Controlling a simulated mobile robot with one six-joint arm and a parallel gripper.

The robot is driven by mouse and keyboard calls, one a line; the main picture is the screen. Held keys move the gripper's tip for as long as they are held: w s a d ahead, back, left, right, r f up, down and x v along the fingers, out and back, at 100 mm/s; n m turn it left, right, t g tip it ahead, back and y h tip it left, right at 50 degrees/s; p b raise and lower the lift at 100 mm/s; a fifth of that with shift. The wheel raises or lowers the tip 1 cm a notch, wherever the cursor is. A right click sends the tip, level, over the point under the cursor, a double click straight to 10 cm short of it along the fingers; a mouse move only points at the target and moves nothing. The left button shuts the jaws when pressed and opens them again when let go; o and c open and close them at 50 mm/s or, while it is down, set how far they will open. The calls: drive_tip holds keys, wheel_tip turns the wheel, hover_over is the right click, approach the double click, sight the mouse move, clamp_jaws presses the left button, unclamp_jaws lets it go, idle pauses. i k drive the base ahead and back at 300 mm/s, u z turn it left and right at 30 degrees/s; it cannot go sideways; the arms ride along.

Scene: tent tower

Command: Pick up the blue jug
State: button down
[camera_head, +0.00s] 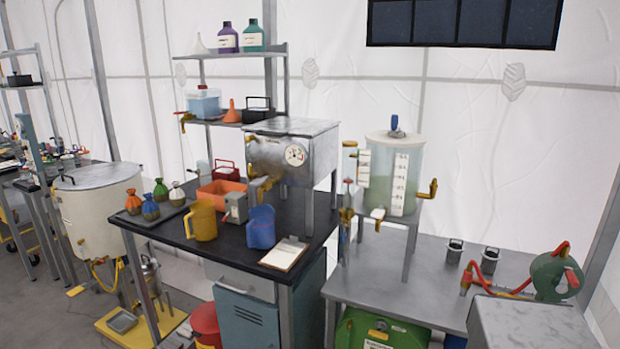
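The blue jug (261,228) stands upright on the black tabletop (228,246) near its front edge, in the middle of the head view. A clipboard with white paper (285,253) lies close to its right. A grey box with a red handle (235,208) stands just behind it to the left, and a yellow jug (202,220) stands further left. The jug's handle is hard to make out at this size. My gripper is not in the picture.
A metal tank with a dial (293,155) stands behind the jug. A clear graduated tank (393,175) stands on a stand at right.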

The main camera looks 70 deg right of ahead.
sight(261, 229)
drive_tip(key=u, duration=0.65)
drive_tip(key=k, duration=0.15)
drive_tip(key=z, duration=2.6)
drive_tip(key=k, duration=0.9)
drive_tip(key=u, duration=0.2)
drive_tip(key=i, duration=0.85)
drive_tip(key=z, duration=0.05)
